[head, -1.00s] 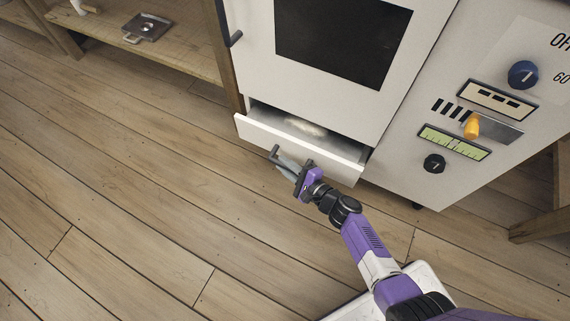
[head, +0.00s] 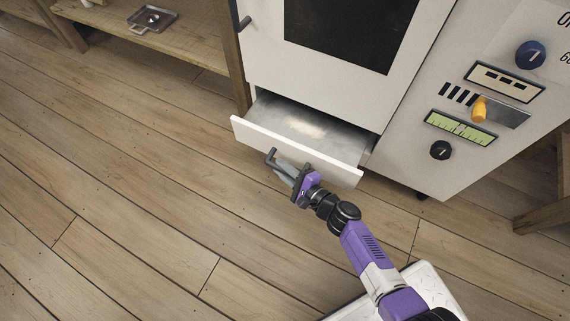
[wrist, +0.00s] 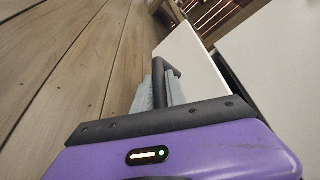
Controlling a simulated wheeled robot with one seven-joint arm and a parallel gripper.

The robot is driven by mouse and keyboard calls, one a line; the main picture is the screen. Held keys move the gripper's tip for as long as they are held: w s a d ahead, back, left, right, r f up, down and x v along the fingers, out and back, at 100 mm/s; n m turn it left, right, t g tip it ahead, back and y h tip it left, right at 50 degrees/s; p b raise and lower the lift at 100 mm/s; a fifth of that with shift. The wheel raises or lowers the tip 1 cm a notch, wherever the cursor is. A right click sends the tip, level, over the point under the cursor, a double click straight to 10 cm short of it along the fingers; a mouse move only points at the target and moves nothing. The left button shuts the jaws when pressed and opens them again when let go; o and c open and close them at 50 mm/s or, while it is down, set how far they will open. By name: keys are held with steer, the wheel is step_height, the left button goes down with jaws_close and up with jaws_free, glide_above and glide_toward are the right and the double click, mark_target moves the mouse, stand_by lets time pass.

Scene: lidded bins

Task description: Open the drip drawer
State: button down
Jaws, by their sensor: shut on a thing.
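The drip drawer (head: 252,128) is the low white drawer at the bottom of the white machine, and it stands partly pulled out. Its metal inside (head: 325,128) shows a pale patch on the floor of it. A dark bar handle (head: 271,155) sits on the drawer front. My gripper (head: 283,170) is at the handle, in front of the drawer, with its grey fingers shut on the bar. In the wrist view the fingers (wrist: 160,88) close around the dark handle (wrist: 168,64), beside the white drawer front (wrist: 188,65). The exact finger contact is partly hidden.
The machine's door with a dark window (head: 350,30) is above the drawer. A control panel (head: 480,105) with knobs and an orange lever is at right. A wooden shelf (head: 190,45) with a metal tray (head: 152,18) stands at left. The plank floor before the drawer is clear.

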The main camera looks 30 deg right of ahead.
steer(key=shift+s+a+f, duration=0.1)
steer(key=shift+s+a, duration=0.55)
steer(key=shift+a, duration=0.1)
steer(key=c, duration=1.4)
jaws_free()
steer(key=shift+o, duration=0.2)
steer(key=p+v, duration=0.2)
steer(key=v, duration=0.5)
steer(key=shift+s, duration=0.3)
steer(key=shift+d, duration=0.1)
